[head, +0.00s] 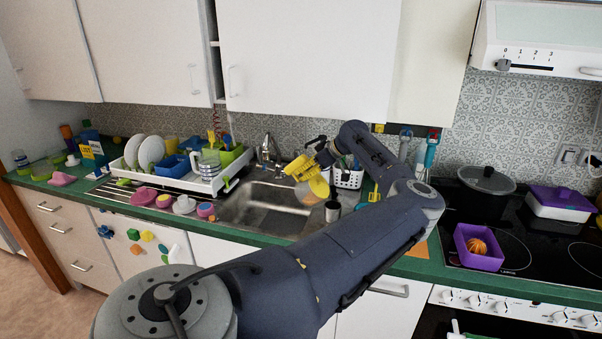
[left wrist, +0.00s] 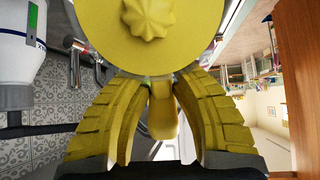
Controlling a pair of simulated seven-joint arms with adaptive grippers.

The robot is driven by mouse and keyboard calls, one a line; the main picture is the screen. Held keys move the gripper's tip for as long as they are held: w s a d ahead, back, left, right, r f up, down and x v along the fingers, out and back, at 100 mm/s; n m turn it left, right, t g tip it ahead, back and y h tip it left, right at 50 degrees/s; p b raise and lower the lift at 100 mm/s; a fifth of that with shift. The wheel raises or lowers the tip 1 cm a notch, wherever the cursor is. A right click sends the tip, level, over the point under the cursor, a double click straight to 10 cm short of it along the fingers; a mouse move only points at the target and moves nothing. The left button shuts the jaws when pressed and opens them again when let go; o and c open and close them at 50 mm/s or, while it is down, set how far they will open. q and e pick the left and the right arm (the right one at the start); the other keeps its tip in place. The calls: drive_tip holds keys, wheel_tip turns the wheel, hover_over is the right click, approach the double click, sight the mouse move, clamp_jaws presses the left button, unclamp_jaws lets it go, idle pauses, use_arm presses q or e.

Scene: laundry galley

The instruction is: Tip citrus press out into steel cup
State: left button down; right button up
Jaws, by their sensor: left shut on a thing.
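The yellow citrus press (head: 319,187) is held in the air over the right part of the sink, its round face tilted well over from level. My left gripper (head: 303,168) is shut on it. In the left wrist view the press (left wrist: 190,45) shows its ribbed cone, and its tab sits between the yellow fingers (left wrist: 160,120). The steel cup (head: 332,212) stands upright just below and right of the press, by the sink's right edge. The press is apart from the cup. The cup's inside is too small to make out. My right gripper is out of view.
A white utensil basket (head: 348,178) stands right behind the cup. The tap (head: 268,152) rises behind the sink (head: 262,212). A loaded dish rack (head: 180,178) is at left. A purple box (head: 478,250) with an orange thing is on the hob at right.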

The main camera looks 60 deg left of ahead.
sight(314, 177)
use_arm(q)
drive_tip(key=shift+w+d+r+g+y, duration=0.5)
drive_tip(key=shift+d+r+y, duration=0.25)
drive_tip(key=shift+y, duration=0.15)
drive_tip(key=shift+w+d+r+g+y, duration=0.5)
drive_tip(key=shift+d+r+y, duration=0.25)
drive_tip(key=shift+y, duration=0.15)
drive_tip(key=shift+w+d+r+g+y, duration=0.2)
drive_tip(key=shift+w+d+y, duration=0.05)
drive_tip(key=shift+d+y, duration=0.15)
drive_tip(key=shift+w+d+r+g+y, duration=0.2)
drive_tip(key=shift+d+y, duration=0.1)
drive_tip(key=shift+d, duration=0.1)
drive_tip(key=shift+w+d+r+g+y, duration=0.35)
drive_tip(key=shift+w+d+g+y, duration=0.15)
drive_tip(key=shift+d+y, duration=0.25)
drive_tip(key=shift+d, duration=0.1)
drive_tip(key=shift+w+d+r+g+y, duration=0.1)
drive_tip(key=shift+w+d+g+y, duration=0.35)
drive_tip(key=shift+d+y, duration=0.3)
drive_tip(key=shift+w+d+r+g+y, duration=0.1)
drive_tip(key=shift+w+d+g+y, duration=0.25)
drive_tip(key=shift+w+d+y, duration=0.25)
drive_tip(key=shift+s, duration=0.1)
